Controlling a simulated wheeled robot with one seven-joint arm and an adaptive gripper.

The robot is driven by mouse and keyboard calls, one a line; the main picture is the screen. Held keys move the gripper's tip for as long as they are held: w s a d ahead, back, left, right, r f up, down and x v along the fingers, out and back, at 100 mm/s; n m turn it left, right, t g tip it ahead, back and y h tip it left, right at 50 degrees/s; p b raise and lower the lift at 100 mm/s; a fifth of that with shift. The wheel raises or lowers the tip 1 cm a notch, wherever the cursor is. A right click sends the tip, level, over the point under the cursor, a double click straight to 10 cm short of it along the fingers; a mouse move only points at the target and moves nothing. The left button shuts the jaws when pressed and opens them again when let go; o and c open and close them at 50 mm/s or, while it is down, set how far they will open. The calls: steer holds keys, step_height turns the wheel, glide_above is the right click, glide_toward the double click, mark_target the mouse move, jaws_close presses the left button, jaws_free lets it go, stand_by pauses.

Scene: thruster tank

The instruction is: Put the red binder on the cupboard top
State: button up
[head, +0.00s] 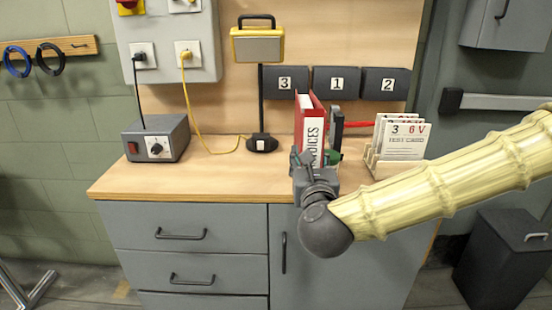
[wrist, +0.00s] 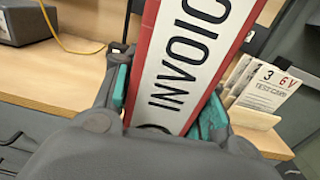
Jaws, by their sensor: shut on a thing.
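The red binder (head: 312,122) has a white spine label reading "INVOICES" and stands about upright over the wooden cupboard top (head: 215,176), near its front edge. My gripper (head: 317,160) is shut on the lower part of the binder. In the wrist view the binder (wrist: 188,62) rises tilted between my teal finger pads, one on each side of the spine. The binder's lower end is hidden by my gripper, so I cannot tell whether it touches the cupboard top.
A wooden card holder (head: 392,165) with test cards stands at the right. Numbered bins (head: 335,82) hang behind. The top's left-front area is clear.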

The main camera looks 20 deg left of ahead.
steer(key=shift+w+a+f, duration=0.8)
steer(key=shift+w+a, duration=0.7)
steer(key=shift+w, duration=0.35)
steer(key=shift+w+a+f, duration=0.8)
steer(key=shift+w+a, duration=0.7)
steer(key=shift+w, duration=0.4)
steer(key=shift+w+a+f, duration=0.8)
steer(key=shift+w+a, duration=0.7)
steer(key=shift+w, duration=0.35)
steer(key=shift+f+b, duration=0.2)
steer(key=shift+b, duration=0.1)
steer(key=o, duration=1.3)
steer(key=shift+o, duration=0.2)
steer(key=shift+r, duration=0.2)
steer(key=v, duration=1.2)
steer(key=shift+d, duration=0.1)
